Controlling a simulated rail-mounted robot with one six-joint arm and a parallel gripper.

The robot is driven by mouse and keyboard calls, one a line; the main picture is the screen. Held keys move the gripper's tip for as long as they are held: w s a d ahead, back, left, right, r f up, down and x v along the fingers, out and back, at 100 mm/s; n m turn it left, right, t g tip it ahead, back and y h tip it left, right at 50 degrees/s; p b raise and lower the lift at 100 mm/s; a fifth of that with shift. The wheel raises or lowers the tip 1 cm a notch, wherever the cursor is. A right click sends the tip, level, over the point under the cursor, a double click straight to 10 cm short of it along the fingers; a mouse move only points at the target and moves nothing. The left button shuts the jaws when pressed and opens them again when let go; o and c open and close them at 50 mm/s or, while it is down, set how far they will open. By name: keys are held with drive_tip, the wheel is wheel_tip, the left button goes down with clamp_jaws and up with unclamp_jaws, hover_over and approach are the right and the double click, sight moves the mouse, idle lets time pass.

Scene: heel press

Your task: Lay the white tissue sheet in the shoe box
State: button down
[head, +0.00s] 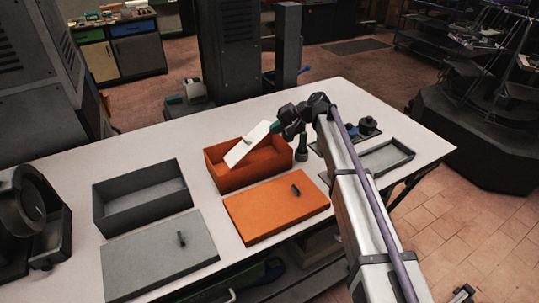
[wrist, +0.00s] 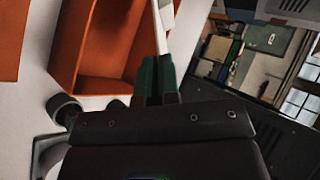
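The white tissue sheet (head: 245,145) is a stiff-looking white rectangle, tilted, with its lower left end at the orange box (head: 228,180). My gripper (head: 275,127) is shut on the sheet's upper right end, above the box's back right side. In the wrist view, my green fingertips (wrist: 158,82) pinch the sheet (wrist: 161,30), seen nearly edge-on beside the orange box (wrist: 92,85). The orange box is open, and the sheet hides part of its inside. I cannot tell whether the sheet touches the box.
An orange lid (head: 270,212) with a dark handle lies in front of the orange box. An open grey box (head: 145,213) and a grey lid (head: 155,262) are to the left. A dark green bottle-like object (head: 301,150) stands right of the orange box. A grey tray (head: 388,158) lies farther right.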

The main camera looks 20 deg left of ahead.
wheel_tip(320, 180, down, 4)
drive_tip(key=b, duration=0.3)
drive_tip(key=shift+f, duration=0.2)
drive_tip(key=c, duration=1.8)
unclamp_jaws()
drive_tip(key=shift+f+b, duration=0.25)
drive_tip(key=shift+b, duration=0.05)
drive_tip(key=o, duration=0.4)
drive_tip(key=shift+o, duration=0.2)
drive_tip(key=shift+r, duration=0.15)
